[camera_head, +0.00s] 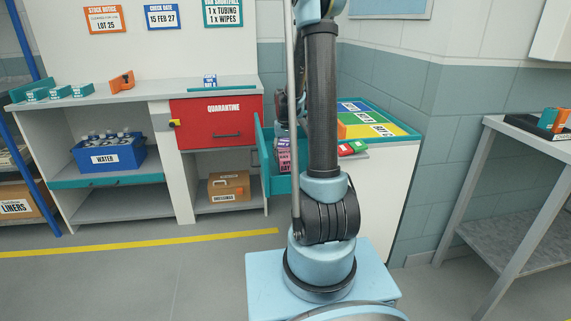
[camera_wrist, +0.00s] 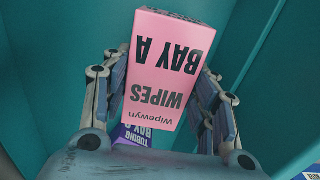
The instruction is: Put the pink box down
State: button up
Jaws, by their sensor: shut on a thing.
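The pink box (camera_wrist: 168,70), printed "Wipewyn WIPES BAY A", is between the two fingers of my gripper (camera_wrist: 163,75) in the wrist view. My gripper is shut on it. The lettering appears upside down. In the head view the pink box (camera_head: 284,150) shows by the teal drawer (camera_head: 281,185), partly hidden behind my arm. Teal walls surround the box in the wrist view. A purple box (camera_wrist: 132,136) marked "TUBING" shows partly below the pink box. Whether the pink box touches the drawer floor cannot be told.
A counter with coloured zones (camera_head: 370,118) stands right of the drawer, with red and green items (camera_head: 352,148) at its edge. A red quarantine drawer (camera_head: 217,122) and a blue water crate (camera_head: 108,155) are to the left. A grey table (camera_head: 525,130) stands at right. Floor at left is clear.

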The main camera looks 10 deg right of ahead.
jog(key=shift+f, duration=1.75)
jog(key=o, duration=1.2)
